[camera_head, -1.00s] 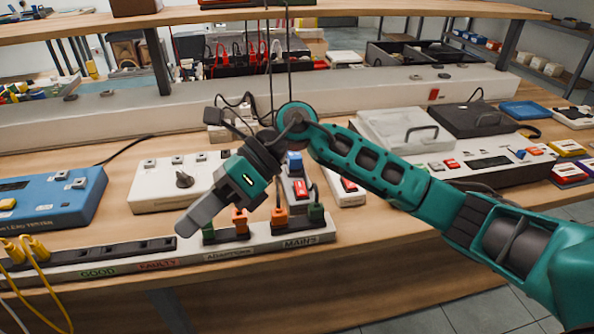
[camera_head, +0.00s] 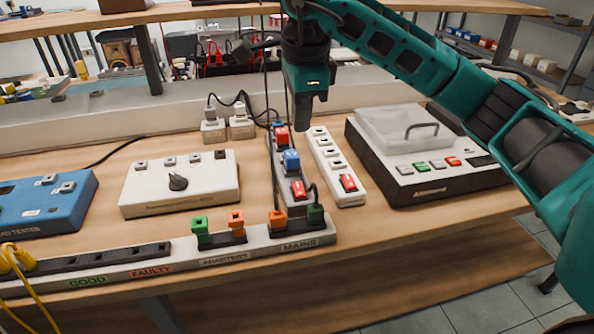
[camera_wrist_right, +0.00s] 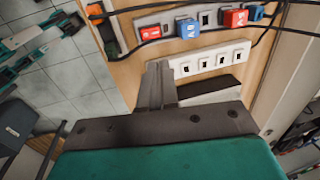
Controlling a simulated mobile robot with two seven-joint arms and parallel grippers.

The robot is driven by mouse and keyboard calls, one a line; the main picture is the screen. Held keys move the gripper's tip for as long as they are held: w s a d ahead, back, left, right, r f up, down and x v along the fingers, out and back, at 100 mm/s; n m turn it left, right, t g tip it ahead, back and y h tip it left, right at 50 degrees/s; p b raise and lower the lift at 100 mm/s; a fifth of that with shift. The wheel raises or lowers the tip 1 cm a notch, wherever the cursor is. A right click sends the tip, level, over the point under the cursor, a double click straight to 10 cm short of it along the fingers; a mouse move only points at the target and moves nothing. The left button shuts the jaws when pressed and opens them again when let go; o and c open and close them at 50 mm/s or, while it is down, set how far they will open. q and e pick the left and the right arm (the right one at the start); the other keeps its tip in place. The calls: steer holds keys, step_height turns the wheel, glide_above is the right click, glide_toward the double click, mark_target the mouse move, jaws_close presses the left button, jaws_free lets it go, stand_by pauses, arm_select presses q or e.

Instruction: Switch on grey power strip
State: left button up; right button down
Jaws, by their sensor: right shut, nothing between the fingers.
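The grey power strip (camera_head: 282,178) lies on the bench, running front to back. It bears a red rocker switch (camera_head: 298,189) near its front end, a blue plug (camera_head: 291,160) and a red plug (camera_head: 282,136) further back. In the right wrist view the grey strip (camera_wrist_right: 208,18) crosses the top, its red switch (camera_wrist_right: 151,33) at its left end. Whether the switch is on cannot be told. My right gripper (camera_head: 303,121) is shut and empty, pointing down above the far part of the strips. In the wrist view its fingers (camera_wrist_right: 160,72) overlap the white strip's switch end. My left gripper is out of view.
A white power strip (camera_head: 323,152) with its own red switch (camera_head: 348,182) lies close on the right. A black and white device (camera_head: 425,180) stands further right. The adapter rail (camera_head: 215,259) runs along the front edge. A white box with a knob (camera_head: 150,190) is at left.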

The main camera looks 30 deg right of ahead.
mark_target(297, 183)
steer(key=f, duration=0.4)
steer(key=w+f, duration=0.1)
steer(key=f, duration=0.4)
steer(key=w+f+b, duration=0.1)
steer(key=f, duration=0.4)
steer(key=shift+w+d, duration=0.2)
steer(key=shift+d, duration=0.05)
steer(key=shift+w+f+b, duration=0.15)
steer(key=shift+f+b, duration=0.15)
steer(key=shift+b, duration=0.05)
steer(key=shift+r, duration=0.1)
steer(key=shift+s, duration=0.2)
